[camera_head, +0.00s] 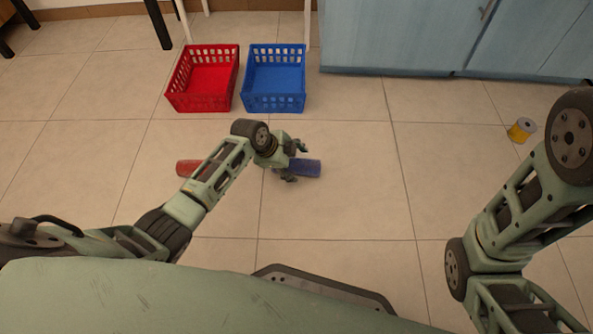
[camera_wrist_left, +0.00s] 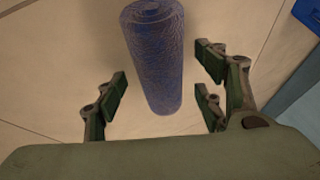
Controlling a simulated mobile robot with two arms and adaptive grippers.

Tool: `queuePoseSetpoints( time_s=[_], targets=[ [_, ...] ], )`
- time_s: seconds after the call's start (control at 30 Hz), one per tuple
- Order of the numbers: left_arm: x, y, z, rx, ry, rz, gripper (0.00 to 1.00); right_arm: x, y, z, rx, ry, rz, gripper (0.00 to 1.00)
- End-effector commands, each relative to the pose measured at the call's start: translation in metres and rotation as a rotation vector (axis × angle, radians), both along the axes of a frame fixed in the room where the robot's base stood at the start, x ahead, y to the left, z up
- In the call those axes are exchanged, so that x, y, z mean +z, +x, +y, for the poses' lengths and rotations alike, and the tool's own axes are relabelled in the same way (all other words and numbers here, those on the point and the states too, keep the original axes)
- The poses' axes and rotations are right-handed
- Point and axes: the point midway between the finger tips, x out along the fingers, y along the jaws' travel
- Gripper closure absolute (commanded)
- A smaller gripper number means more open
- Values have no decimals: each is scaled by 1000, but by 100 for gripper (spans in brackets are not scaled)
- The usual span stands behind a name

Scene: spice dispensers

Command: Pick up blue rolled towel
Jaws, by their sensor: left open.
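The blue rolled towel (camera_head: 309,168) lies on the tiled floor in the head view, its right part showing beyond my left gripper. In the left wrist view the towel (camera_wrist_left: 156,55) stretches from the top edge down between the fingers. My left gripper (camera_head: 297,163) is open, with its fingers on either side of the towel in the left wrist view (camera_wrist_left: 163,95). A gap shows between the fingers and the towel on both sides. My right arm shows at the right of the head view, but its gripper is out of view.
A red rolled towel (camera_head: 186,168) lies left of my left forearm, partly hidden. A red basket (camera_head: 203,103) and a blue basket (camera_head: 274,104) stand behind. Blue cabinets (camera_head: 400,40) line the back right. A yellow roll (camera_head: 521,130) is on the right floor.

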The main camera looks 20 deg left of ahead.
Motion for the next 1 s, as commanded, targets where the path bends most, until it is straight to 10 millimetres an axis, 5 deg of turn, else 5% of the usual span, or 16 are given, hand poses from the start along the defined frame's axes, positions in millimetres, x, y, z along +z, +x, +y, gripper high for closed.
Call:
queuePoseSetpoints(
  time_s=[0.43,1.0],
  targets=[
    [-12,5,-5,0,0,-1,36,-12,0,0,0,-1,0,60],
    [-12,5,-4,0,1,0,86,-12,0,0,0,-1,-1,60]
  ],
)
